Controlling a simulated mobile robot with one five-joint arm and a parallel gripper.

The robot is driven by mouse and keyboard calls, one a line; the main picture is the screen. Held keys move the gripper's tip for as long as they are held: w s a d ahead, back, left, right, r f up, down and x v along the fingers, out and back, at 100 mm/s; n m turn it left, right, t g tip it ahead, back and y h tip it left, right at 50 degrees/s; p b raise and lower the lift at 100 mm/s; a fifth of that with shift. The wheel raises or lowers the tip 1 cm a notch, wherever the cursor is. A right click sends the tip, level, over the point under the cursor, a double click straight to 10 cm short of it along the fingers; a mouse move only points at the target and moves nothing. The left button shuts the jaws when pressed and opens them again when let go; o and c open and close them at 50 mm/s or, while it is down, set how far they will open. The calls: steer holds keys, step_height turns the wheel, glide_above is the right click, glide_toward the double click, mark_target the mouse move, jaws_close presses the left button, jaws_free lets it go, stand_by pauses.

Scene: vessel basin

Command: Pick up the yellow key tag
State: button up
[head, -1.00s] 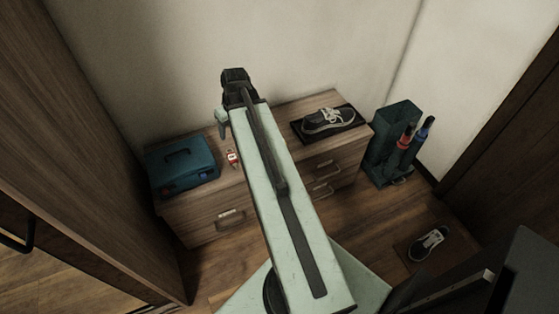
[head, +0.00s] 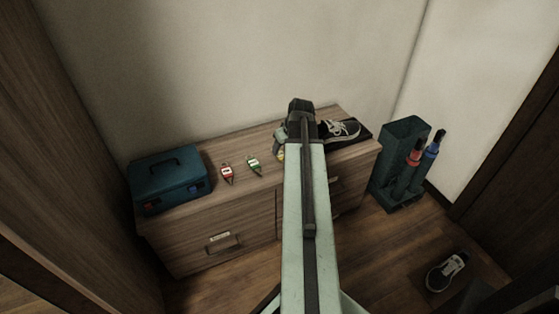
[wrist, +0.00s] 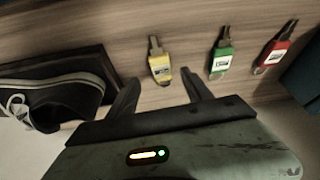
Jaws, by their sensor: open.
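The yellow key tag (wrist: 160,69) lies on the wooden cabinet top, with a key at its end and a white label. In the wrist view my gripper (wrist: 159,77) is open and empty, with one finger on either side of the tag in the picture. I cannot tell the height between fingertips and cabinet top. In the head view only a small part of the yellow tag (head: 281,156) shows beside my arm. My gripper's jaws are mostly hidden there by my arm.
A green key tag (head: 253,165) and a red key tag (head: 227,172) lie left of the yellow one. A teal case (head: 170,178) stands at the left end. A dark shoe (head: 342,130) sits on a black mat at the right. A teal stand (head: 400,150) is on the floor.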

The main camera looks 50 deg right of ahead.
mark_target(280, 155)
steer(key=b+x, duration=0.3)
steer(key=x, duration=0.2)
steer(key=shift+a+b, duration=0.15)
steer(key=shift+b, duration=0.25)
steer(key=shift+r, duration=0.2)
jaws_close()
steer(key=shift+r+p, duration=0.1)
steer(key=shift+p, duration=0.2)
